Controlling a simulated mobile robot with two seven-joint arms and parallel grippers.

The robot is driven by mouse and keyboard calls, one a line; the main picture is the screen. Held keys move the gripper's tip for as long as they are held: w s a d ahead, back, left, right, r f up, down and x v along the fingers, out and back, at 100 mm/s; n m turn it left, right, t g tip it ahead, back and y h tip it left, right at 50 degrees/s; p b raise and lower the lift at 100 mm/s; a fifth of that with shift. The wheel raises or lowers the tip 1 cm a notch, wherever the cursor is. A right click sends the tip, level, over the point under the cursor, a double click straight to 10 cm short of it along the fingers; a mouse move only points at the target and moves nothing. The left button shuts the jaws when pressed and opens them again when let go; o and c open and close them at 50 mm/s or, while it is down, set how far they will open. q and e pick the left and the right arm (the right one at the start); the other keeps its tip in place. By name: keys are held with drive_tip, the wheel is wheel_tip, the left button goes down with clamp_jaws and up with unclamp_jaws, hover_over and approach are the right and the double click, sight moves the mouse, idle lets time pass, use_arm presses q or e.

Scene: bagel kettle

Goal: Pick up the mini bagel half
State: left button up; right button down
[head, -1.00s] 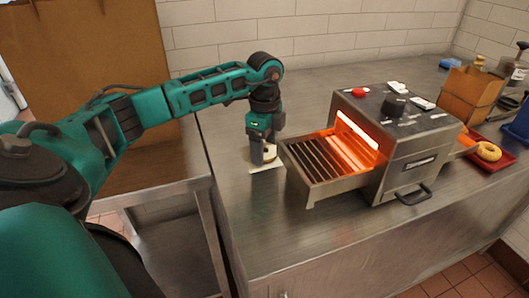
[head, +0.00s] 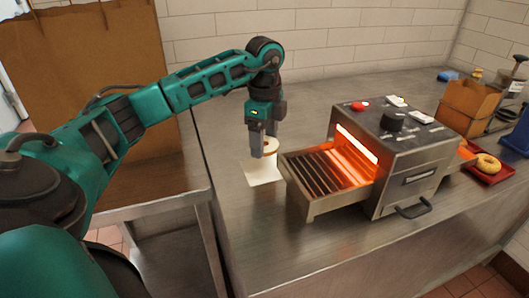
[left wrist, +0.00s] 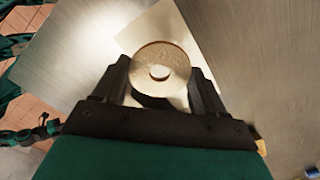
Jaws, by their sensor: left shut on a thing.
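The mini bagel half (head: 269,145) is a round, pale piece with a hole and a brown rim. My left gripper (head: 264,150) is shut on it and holds it above a white paper sheet (head: 262,173) on the steel counter. In the left wrist view the bagel half (left wrist: 174,62) sits between the two dark fingers of my left gripper (left wrist: 163,88), its cut face towards the camera. The paper (left wrist: 136,33) shows behind it. My right gripper is not in view.
A conveyor toaster (head: 420,150) with a glowing inside and a slatted feed rack (head: 318,172) stands close to the right of the gripper. A red tray (head: 503,174) with a bagel (head: 488,163) is at its far side. Bare counter (head: 330,85) lies behind.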

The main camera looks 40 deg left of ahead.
use_arm(q)
wheel_tip(320, 180, up, 14)
drive_tip(key=p, duration=0.3)
idle(0.3)
